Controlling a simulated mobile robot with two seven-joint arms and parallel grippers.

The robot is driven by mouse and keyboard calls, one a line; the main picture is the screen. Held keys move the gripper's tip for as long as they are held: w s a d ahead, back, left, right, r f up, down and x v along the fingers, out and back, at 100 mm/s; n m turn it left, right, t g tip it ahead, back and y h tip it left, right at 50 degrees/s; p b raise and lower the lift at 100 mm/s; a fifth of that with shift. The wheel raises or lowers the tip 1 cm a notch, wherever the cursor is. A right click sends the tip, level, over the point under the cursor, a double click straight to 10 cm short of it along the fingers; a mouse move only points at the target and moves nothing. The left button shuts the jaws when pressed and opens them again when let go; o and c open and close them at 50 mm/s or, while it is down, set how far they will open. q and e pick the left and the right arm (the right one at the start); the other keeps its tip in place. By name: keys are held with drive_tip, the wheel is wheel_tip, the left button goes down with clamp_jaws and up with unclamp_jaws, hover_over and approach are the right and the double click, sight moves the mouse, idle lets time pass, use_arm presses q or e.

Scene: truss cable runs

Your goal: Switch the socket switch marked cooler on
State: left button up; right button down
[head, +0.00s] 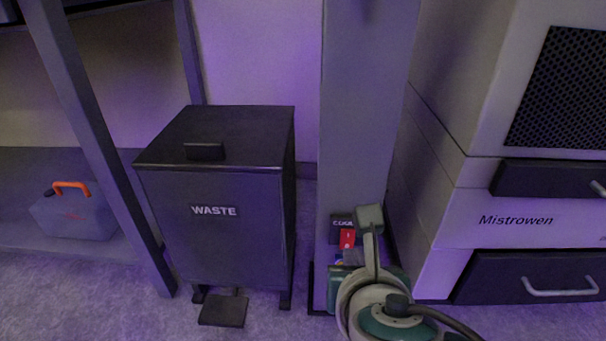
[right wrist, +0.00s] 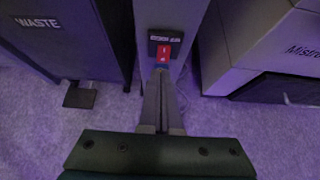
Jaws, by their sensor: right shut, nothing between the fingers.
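The socket switch is a red rocker (head: 347,238) on a dark plate low on the grey post. A dark label (head: 341,222) above it reads "COOL", with the rest hidden in the head view by part of my right arm. The red rocker also shows in the right wrist view (right wrist: 163,54), under its small label (right wrist: 165,39). My right gripper (right wrist: 161,74) is shut and empty, its fingertips just below the rocker in that view. I cannot tell whether they touch it. The rocker's on or off position is too small to read. My left gripper is not in view.
A black waste bin (head: 213,238) with a pedal (head: 223,311) stands left of the post (head: 362,110). A pale cabinet marked Mistrowen (head: 515,235) with dark drawers stands close on the right. A toolbox (head: 75,215) with an orange handle sits at far left.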

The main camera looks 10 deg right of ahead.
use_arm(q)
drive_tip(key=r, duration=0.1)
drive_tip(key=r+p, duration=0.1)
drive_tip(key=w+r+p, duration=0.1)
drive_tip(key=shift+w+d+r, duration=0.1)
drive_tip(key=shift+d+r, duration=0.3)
use_arm(e)
drive_tip(key=s+r, duration=0.2)
drive_tip(key=r, duration=0.1)
drive_tip(key=shift+s+r, duration=0.1)
drive_tip(key=shift+r, duration=0.15)
